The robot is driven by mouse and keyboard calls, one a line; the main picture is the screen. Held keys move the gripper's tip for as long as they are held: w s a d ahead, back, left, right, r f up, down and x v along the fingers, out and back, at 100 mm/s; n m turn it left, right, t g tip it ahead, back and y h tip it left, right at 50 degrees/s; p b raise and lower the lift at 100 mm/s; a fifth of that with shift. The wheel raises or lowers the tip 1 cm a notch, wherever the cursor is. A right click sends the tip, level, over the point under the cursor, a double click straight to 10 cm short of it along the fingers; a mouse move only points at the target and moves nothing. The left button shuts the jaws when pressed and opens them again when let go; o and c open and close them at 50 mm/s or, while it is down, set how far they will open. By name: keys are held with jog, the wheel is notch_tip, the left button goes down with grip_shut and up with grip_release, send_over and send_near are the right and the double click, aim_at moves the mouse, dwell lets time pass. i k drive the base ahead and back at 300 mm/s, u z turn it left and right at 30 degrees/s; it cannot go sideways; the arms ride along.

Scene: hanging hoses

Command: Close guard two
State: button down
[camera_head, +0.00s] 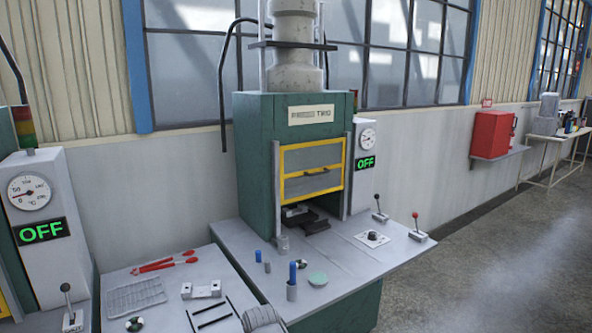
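Guard two (311,171) is the yellow-framed panel with a crossbar on the front of the green press (257,150), whose sign (311,114) seems to end in "TWO". The guard's lower edge stands above the press bed. An open gap below it shows dark and light parts (308,219) inside the press. The display (365,163) right of the guard reads OFF in green, below a round gauge. Two levers, one dark-knobbed (379,209) and one red-knobbed (417,228), stand at the right of the press table. My gripper is not in view.
The press table (345,265) holds blue-topped items (292,281) and a green disc (317,279). Red tongs (165,264) and a wire rack (136,296) lie on the left table. A red box (491,134) sits on a wall shelf. Floor at right (470,270) is clear.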

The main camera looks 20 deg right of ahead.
aim_at(320, 170)
jog(key=z, duration=0.15)
jog(key=i, duration=1.05)
jog(key=z, duration=0.2)
